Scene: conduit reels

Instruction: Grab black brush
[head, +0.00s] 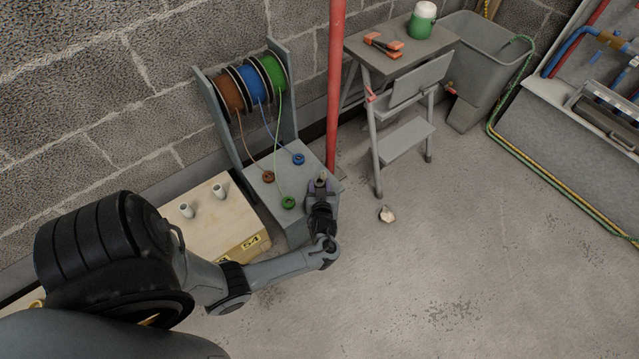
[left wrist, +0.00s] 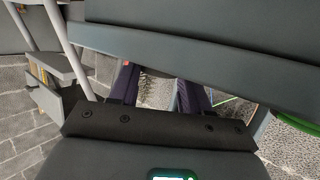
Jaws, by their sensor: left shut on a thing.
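My left gripper (head: 320,182) is over the front right corner of the grey reel stand's base in the head view. In the left wrist view its two dark fingers (left wrist: 158,84) stand a little apart, and a grey panel hides their far ends. A dark, bristly strip, which looks like the black brush (left wrist: 147,86), shows between the fingers, close to the left one. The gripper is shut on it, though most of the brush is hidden. In the head view I cannot make the brush out clearly. My right gripper is in neither view.
The reel stand (head: 222,120) holds brown, blue and green reels, with cord ends on its base. A red pole (head: 335,85) rises just behind the gripper. A grey step stool (head: 405,140) stands to the right, and a wooden box (head: 215,215) to the left. Floor in front is clear.

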